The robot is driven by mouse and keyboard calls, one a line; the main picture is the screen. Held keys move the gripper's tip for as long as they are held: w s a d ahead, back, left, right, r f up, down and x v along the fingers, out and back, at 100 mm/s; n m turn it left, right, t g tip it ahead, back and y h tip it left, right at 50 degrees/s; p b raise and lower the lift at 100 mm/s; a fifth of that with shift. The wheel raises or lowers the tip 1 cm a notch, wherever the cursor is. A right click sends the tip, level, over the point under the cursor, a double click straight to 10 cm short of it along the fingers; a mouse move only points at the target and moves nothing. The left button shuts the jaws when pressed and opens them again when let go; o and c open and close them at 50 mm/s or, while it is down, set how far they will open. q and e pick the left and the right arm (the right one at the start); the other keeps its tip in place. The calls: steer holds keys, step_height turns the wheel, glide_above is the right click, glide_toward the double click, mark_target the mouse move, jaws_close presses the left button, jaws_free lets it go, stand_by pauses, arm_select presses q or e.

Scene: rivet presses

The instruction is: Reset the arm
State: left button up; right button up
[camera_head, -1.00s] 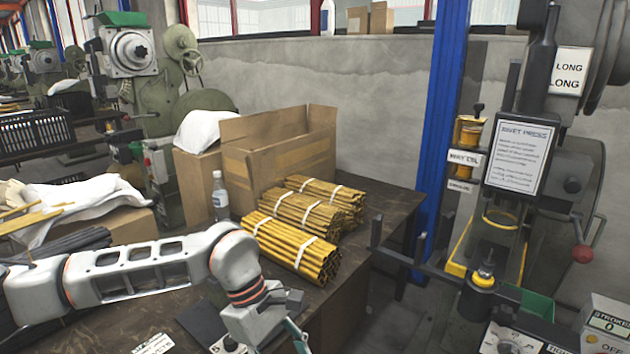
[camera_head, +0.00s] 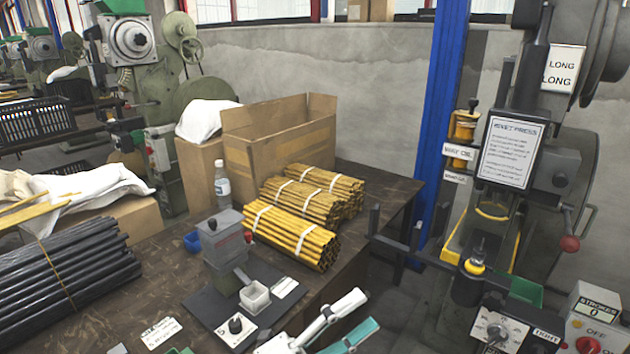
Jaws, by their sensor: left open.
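My left gripper (camera_head: 367,309) shows at the bottom middle of the head view, just off the table's front edge. Its pale finger and its teal-faced finger are spread apart, with nothing seen between them. The rest of my left arm is mostly below the picture. My right gripper is out of view.
The dark table (camera_head: 185,268) holds a small grey press (camera_head: 225,245), bundles of yellow rods (camera_head: 292,236), black rods (camera_head: 60,270), a bottle (camera_head: 222,187) and an open carton (camera_head: 280,140). The rivet press (camera_head: 510,150) and control box (camera_head: 590,325) stand at right.

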arm_select(q)
steer(key=w+a+f+n+t+y, duration=0.1)
steer(key=a+f+n+t+y, duration=0.5)
steer(key=a+f+n+y, duration=0.75)
steer(key=s+a+f+n+g+y, duration=0.2)
steer(key=s+a+f+n, duration=0.4)
steer(key=f, duration=0.4)
steer(key=s+a+f+n+g+y+p, duration=0.1)
steer(key=s+a+f+n+g+y, duration=0.1)
steer(key=s+a+f+n, duration=0.4)
step_height(320, 180, down, 4)
steer(key=shift+s+a+n+g+p, duration=0.35)
steer(key=shift+s+a+g, duration=0.55)
steer(key=shift+s, duration=0.25)
